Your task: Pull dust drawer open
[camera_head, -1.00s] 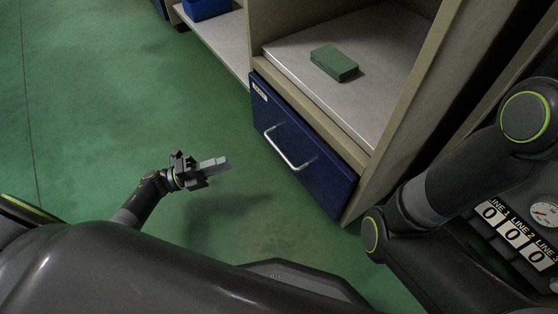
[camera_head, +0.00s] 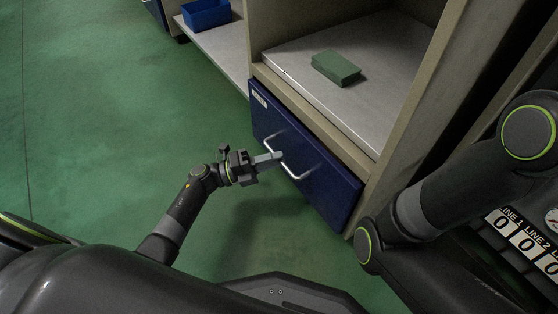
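The dust drawer (camera_head: 325,182) is a dark blue front with a small white label at its upper left. It sits low in the beige cabinet and looks closed. Its silver bar handle (camera_head: 297,176) runs slantwise across the front. My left gripper (camera_head: 279,155) is at the handle's upper left part, its light grey fingertips overlapping the handle in the picture. I cannot tell whether the fingers are around the bar or just in front of it, nor whether they are open. My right gripper is out of view; only my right arm shows at the right.
A green block (camera_head: 336,67) lies on the grey shelf (camera_head: 385,115) above the drawer. A blue bin (camera_head: 206,14) stands on a lower shelf at the upper left. Counter displays (camera_head: 527,238) show at the right edge. Green floor (camera_head: 90,120) is clear on the left.

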